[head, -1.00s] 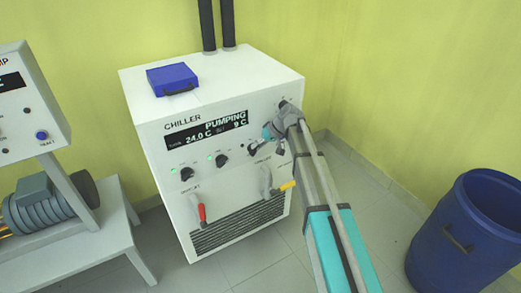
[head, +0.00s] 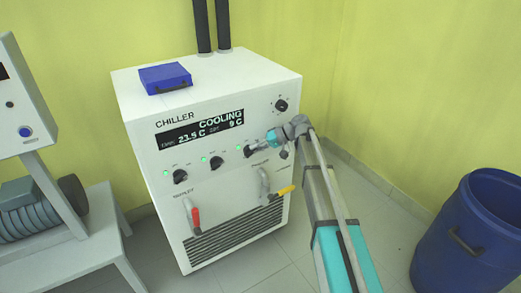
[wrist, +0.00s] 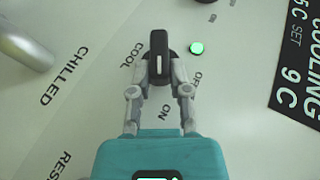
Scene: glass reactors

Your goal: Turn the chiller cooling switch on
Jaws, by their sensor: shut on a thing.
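The chiller (head: 205,150) is a white cabinet whose display (head: 200,130) reads COOLING, 23.5 C and set 9 C. Its cooling switch is a black rotary knob, shown in the wrist view (wrist: 159,50) with a white pointer line and the labels COOL, OFF and ON around it. My gripper (wrist: 164,72) has its two fingers on either side of this knob, shut on it. In the head view my gripper (head: 256,147) covers most of the knob. A green light (wrist: 197,48) beside the knob is lit.
Below are a red-handled valve (head: 195,218) and a yellow-handled valve (head: 285,191). A dial (head: 281,105) is at upper right. A blue case (head: 165,78) lies on top. A blue barrel (head: 470,235) stands right.

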